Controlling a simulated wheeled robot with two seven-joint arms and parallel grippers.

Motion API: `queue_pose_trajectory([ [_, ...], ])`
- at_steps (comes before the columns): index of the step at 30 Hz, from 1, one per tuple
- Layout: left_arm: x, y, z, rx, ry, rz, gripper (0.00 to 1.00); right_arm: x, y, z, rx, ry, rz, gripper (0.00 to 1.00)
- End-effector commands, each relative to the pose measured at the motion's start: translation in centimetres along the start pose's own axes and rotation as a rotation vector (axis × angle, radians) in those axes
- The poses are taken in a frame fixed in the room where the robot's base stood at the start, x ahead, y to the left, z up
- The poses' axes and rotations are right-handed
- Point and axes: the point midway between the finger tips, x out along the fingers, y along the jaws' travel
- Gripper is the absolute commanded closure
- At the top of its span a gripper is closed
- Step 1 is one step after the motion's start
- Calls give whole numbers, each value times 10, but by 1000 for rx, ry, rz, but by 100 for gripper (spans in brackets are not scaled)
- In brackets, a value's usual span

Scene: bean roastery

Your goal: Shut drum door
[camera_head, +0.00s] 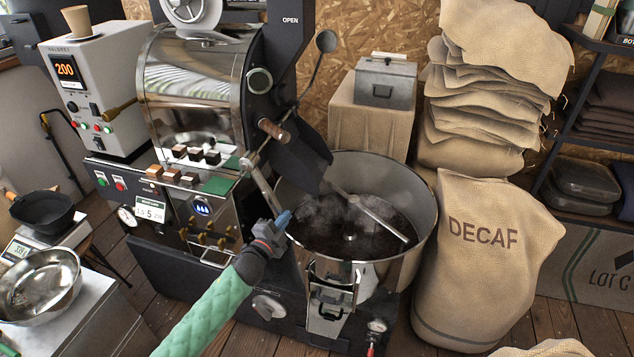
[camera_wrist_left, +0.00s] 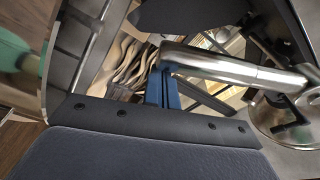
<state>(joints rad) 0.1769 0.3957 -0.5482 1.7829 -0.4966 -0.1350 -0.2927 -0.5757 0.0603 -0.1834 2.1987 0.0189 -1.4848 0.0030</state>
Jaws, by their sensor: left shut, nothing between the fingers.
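The roaster's drum (camera_head: 190,85) is a shiny metal cylinder at upper left of centre in the head view. A dark plate (camera_head: 300,160), seemingly the drum door or its chute, slopes from the drum front over the cooling pan (camera_head: 420,235). A metal lever (camera_head: 262,185) runs down from the roaster front; a similar silver bar shows in the left wrist view (camera_wrist_left: 235,68). My left gripper (camera_head: 284,219) is shut and empty at the lever's lower end. Its blue fingers (camera_wrist_left: 162,88) are beside the bar's end; I cannot tell whether they touch. My right gripper is out of view.
Dark beans steam in the pan under a stirring arm (camera_head: 375,215). A wooden-handled lever (camera_head: 273,129) sits above the plate, below the "OPEN" panel (camera_head: 290,20). The "DECAF" sack (camera_head: 480,270) stands close right. A steel bowl (camera_head: 40,285) is at left.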

Motion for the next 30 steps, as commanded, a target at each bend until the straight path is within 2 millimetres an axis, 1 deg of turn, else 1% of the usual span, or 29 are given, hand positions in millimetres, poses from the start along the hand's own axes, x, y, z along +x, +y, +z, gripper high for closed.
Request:
queue_pose_trajectory([
  [1,-2,1,10,42,-1,9,100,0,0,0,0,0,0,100],
  [6,-6,1,36,174,-1,32,100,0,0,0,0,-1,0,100],
  [13,-11,-1,60,303,0,56,100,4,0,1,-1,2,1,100],
  [21,-13,-4,74,376,0,68,100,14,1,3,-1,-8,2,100],
  [30,-14,-4,78,388,-2,71,100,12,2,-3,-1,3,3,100],
])
